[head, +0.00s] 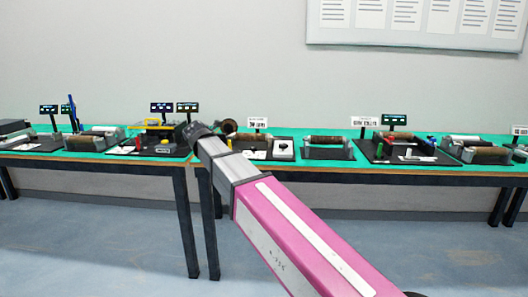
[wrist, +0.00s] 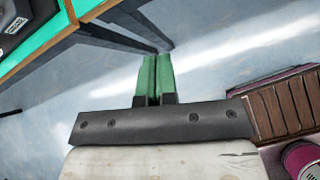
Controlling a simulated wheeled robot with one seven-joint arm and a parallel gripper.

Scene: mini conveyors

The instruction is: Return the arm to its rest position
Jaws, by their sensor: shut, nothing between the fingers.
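My gripper (wrist: 155,78) shows in the wrist view with its two green fingers pressed together and nothing between them. It hangs in front of the table edge, over bare floor. In the head view my pink and grey arm reaches up from the lower right toward the tables. The gripper's fingers cannot be made out there; the arm's dark far end covers part of the table top.
Two green-topped tables (head: 290,164) with dark legs stand along the wall, carrying several mini conveyors (head: 323,141), black boards and small signs (head: 257,122). A table corner (wrist: 40,45) shows at the wrist view's upper left. The blue-grey floor (head: 95,240) in front is clear.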

